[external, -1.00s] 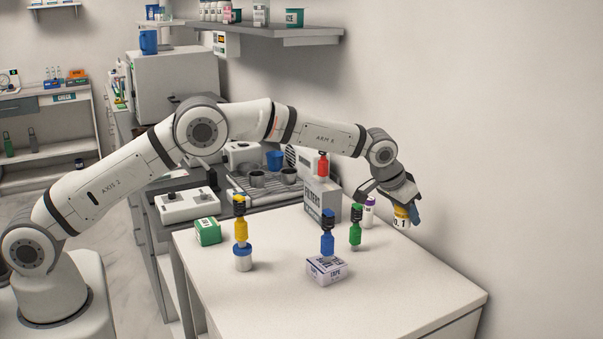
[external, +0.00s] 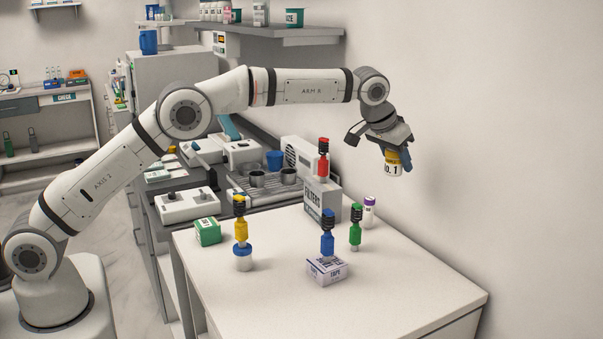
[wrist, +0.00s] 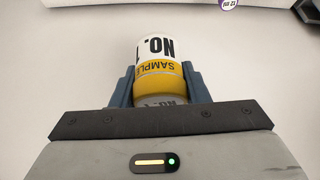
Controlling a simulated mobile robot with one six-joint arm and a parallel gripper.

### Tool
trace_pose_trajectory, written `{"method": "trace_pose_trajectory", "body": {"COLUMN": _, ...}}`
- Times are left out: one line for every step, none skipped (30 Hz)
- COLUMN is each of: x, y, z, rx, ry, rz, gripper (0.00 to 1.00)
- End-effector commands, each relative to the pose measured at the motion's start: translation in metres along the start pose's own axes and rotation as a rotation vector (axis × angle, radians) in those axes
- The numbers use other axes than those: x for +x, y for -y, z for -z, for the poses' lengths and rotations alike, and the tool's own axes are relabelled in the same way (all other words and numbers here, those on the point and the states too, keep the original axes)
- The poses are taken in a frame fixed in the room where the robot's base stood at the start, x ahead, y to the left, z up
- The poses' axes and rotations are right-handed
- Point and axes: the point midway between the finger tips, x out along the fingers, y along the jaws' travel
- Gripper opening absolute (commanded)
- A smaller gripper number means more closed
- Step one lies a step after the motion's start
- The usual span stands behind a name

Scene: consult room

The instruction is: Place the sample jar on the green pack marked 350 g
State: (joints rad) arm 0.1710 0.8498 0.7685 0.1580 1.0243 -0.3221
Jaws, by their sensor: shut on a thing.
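The sample jar (external: 393,162), white with a yellow band and "NO. 1" lettering, is held in my gripper (external: 396,160) high above the right side of the table. In the wrist view the jar (wrist: 155,68) sits between the two blue fingers of my gripper (wrist: 158,88), which are shut on its sides. The green pack (external: 207,231) rests on the table's left edge at the back, far to the left of my gripper. Its label is too small to read in the external view.
A blue bottle on a tape box (external: 327,272), a green bottle (external: 355,230), a purple-capped bottle (external: 369,211) and a red bottle on a filters box (external: 322,201) also stand here. The table front (external: 400,290) is clear.

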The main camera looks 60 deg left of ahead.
Motion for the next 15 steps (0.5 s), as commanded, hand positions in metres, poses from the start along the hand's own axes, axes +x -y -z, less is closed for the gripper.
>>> {"method": "trace_pose_trajectory", "body": {"x": -0.003, "y": 0.008, "z": -0.003, "rx": -0.018, "ry": -0.001, "rz": 0.011, "gripper": 0.18}}
{"method": "trace_pose_trajectory", "body": {"x": -0.005, "y": 0.013, "z": -0.004, "rx": -0.032, "ry": -0.001, "rz": 0.019, "gripper": 0.18}}
{"method": "trace_pose_trajectory", "body": {"x": -0.007, "y": 0.019, "z": -0.006, "rx": -0.049, "ry": -0.001, "rz": 0.029, "gripper": 0.18}}
{"method": "trace_pose_trajectory", "body": {"x": -0.01, "y": 0.025, "z": -0.008, "rx": -0.066, "ry": -0.001, "rz": 0.038, "gripper": 0.18}}
{"method": "trace_pose_trajectory", "body": {"x": -0.012, "y": 0.031, "z": -0.01, "rx": -0.081, "ry": -0.001, "rz": 0.048, "gripper": 0.18}}
{"method": "trace_pose_trajectory", "body": {"x": -0.016, "y": 0.04, "z": -0.013, "rx": -0.106, "ry": -0.002, "rz": 0.062, "gripper": 0.18}}
{"method": "trace_pose_trajectory", "body": {"x": -0.019, "y": 0.047, "z": -0.016, "rx": -0.125, "ry": -0.001, "rz": 0.072, "gripper": 0.18}}
{"method": "trace_pose_trajectory", "body": {"x": -0.023, "y": 0.054, "z": -0.019, "rx": -0.146, "ry": -0.002, "rz": 0.085, "gripper": 0.18}}
{"method": "trace_pose_trajectory", "body": {"x": -0.028, "y": 0.066, "z": -0.025, "rx": -0.178, "ry": -0.002, "rz": 0.103, "gripper": 0.18}}
{"method": "trace_pose_trajectory", "body": {"x": -0.032, "y": 0.076, "z": -0.029, "rx": -0.206, "ry": -0.002, "rz": 0.118, "gripper": 0.18}}
{"method": "trace_pose_trajectory", "body": {"x": -0.037, "y": 0.086, "z": -0.035, "rx": -0.234, "ry": -0.003, "rz": 0.136, "gripper": 0.18}}
{"method": "trace_pose_trajectory", "body": {"x": -0.043, "y": 0.1, "z": -0.043, "rx": -0.275, "ry": -0.002, "rz": 0.159, "gripper": 0.18}}
{"method": "trace_pose_trajectory", "body": {"x": -0.049, "y": 0.111, "z": -0.05, "rx": -0.307, "ry": -0.002, "rz": 0.178, "gripper": 0.18}}
{"method": "trace_pose_trajectory", "body": {"x": -0.054, "y": 0.121, "z": -0.057, "rx": -0.34, "ry": -0.002, "rz": 0.196, "gripper": 0.18}}
{"method": "trace_pose_trajectory", "body": {"x": -0.061, "y": 0.135, "z": -0.066, "rx": -0.383, "ry": -0.003, "rz": 0.221, "gripper": 0.18}}
